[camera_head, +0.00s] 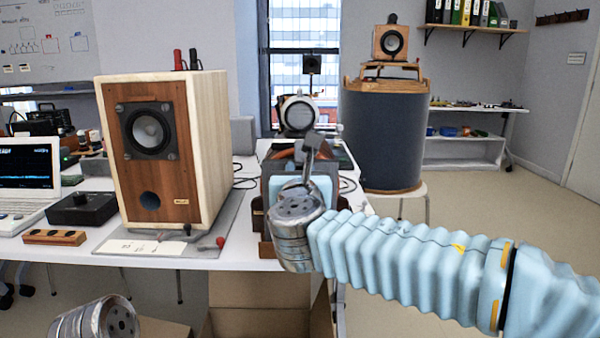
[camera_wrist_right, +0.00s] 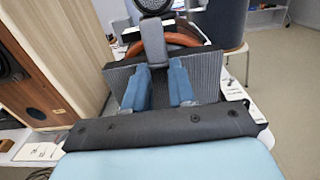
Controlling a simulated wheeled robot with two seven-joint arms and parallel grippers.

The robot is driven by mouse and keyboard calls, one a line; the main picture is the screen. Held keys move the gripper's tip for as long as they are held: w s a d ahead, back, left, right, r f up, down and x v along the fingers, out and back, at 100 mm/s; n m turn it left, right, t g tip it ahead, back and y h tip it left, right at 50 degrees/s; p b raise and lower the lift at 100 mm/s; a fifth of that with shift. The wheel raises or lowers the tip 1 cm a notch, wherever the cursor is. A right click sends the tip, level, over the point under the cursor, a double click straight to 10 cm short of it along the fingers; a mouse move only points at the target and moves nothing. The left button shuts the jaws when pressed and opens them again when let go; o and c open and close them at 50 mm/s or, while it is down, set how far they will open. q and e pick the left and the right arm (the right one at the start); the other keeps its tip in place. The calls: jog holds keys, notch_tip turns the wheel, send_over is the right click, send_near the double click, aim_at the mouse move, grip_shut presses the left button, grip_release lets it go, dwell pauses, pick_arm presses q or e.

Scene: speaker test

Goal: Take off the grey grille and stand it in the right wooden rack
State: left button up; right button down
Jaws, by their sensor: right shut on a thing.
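The wooden speaker (camera_head: 160,150) stands on the table at left, its front bare with the round driver showing. My right gripper (camera_head: 297,185) is at the right wooden rack (camera_head: 266,248), right of the speaker. In the right wrist view its two blue fingers (camera_wrist_right: 160,86) are shut on the grey grille (camera_wrist_right: 207,72), a ribbed panel with a dark top edge. The grille stands roughly upright; it shows partly behind the gripper in the head view (camera_head: 272,162). My wrist hides most of the rack, and I cannot tell whether the grille rests in it.
A black box with a knob (camera_head: 82,208) and a small wooden block (camera_head: 54,237) lie left of the speaker. A red-tipped tool (camera_head: 205,248) lies by the front edge. A blue-grey drum (camera_head: 383,140) stands behind at right. Open floor lies right of the table.

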jog(key=shift+f, duration=0.2)
jog(key=c, duration=0.9)
grip_release()
jog(key=shift+o, duration=0.2)
